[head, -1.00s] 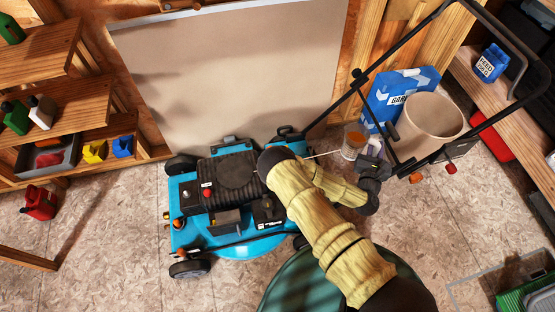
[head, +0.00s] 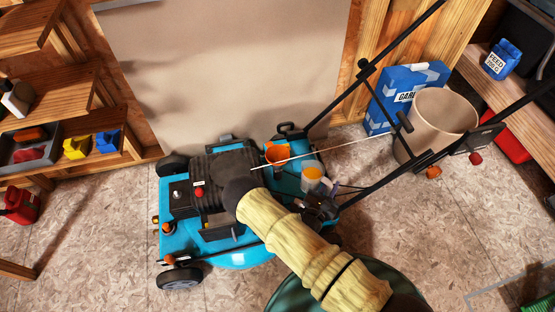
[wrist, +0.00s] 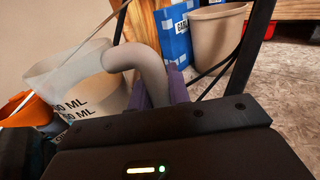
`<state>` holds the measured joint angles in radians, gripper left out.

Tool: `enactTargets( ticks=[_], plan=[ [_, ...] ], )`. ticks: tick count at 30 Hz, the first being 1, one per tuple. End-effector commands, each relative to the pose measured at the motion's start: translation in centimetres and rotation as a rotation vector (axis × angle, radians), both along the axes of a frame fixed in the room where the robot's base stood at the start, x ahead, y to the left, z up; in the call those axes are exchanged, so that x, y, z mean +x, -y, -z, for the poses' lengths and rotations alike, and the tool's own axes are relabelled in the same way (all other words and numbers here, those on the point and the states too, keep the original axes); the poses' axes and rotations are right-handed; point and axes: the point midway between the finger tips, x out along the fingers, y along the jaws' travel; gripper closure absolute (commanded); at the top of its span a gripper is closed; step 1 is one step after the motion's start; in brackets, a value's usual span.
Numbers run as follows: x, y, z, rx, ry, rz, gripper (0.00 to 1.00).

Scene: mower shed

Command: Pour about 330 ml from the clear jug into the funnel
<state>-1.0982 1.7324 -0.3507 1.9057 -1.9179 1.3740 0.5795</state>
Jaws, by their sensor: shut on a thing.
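The clear jug (wrist: 75,80), with ML markings and a curved grey handle (wrist: 142,62), fills the left of the wrist view. My gripper (wrist: 165,90) is shut on that handle with its purple fingers. In the head view the jug (head: 312,178) is held over the back of the blue mower and shows amber inside. My gripper (head: 328,196) is just right of it, partly hidden by my arm. The orange funnel (head: 277,154) stands on the mower, left of and slightly behind the jug. In the wrist view the funnel (wrist: 28,108) shows beyond the jug. No stream is visible.
The blue mower (head: 233,255) stands below my arm. Its black handle bars (head: 345,95) and a thin pale cord (head: 350,145) cross near the jug. A blue bag (head: 400,92) and a beige bin (head: 440,120) stand to the right. Floor is free in front.

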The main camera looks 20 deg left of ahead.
Motion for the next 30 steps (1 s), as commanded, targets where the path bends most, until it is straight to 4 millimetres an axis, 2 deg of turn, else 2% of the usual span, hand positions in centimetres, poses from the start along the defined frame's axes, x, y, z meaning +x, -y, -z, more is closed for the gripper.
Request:
enactTargets(
  ticks=[1, 3, 12, 20, 30],
  plan=[
    [-0.4, -0.4, 0.9, 0.003, 0.003, 0.006, 1.0],
    [-0.7, -0.7, 1.2, 0.001, 0.003, 0.012, 1.0],
    [-0.9, -0.7, 1.3, 0.0, 0.003, 0.019, 1.0],
    [-0.8, -1.5, 0.7, -0.04, -0.016, 0.01, 1.0],
    [-0.3, -1.9, -0.9, -0.186, -0.082, 0.019, 1.0]
  ],
)
